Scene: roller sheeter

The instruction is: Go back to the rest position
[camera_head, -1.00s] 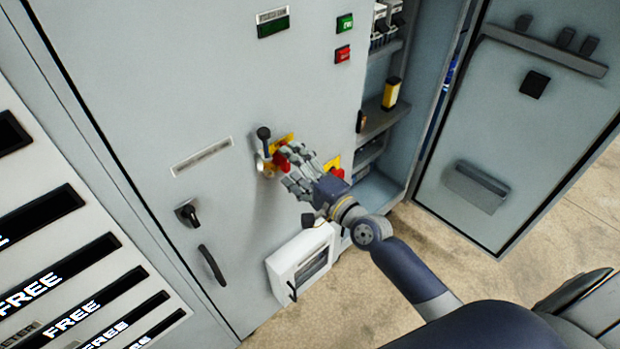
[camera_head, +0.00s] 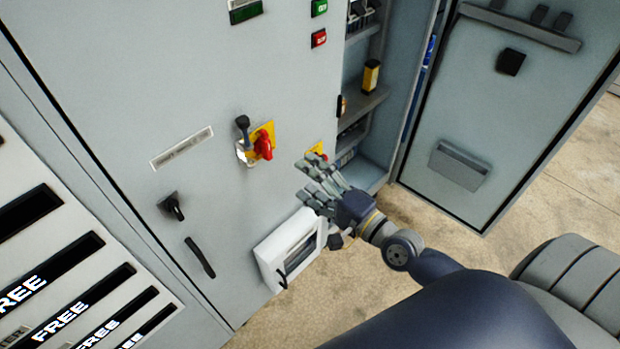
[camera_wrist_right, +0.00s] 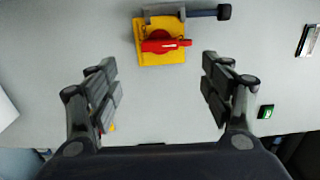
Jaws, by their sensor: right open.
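My right gripper (camera_head: 322,184) is open and empty in the head view, in front of the grey cabinet face, to the lower right of the red rotary switch (camera_head: 263,145) on its yellow plate. It is apart from the switch. In the right wrist view the two fingers (camera_wrist_right: 160,95) stand wide apart, with the red switch (camera_wrist_right: 165,45) and its yellow plate beyond them at the top. A second yellow plate (camera_head: 317,149) is partly hidden behind the fingers in the head view. My left gripper is not in view.
The cabinet's compartment (camera_head: 375,100) stands open, its grey door (camera_head: 540,110) swung out to the right. A white box (camera_head: 288,250) juts from the cabinet below my gripper. A dark door handle (camera_head: 200,257) and a key-like knob (camera_head: 172,206) stick out at left. Bare floor (camera_head: 550,215) lies right.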

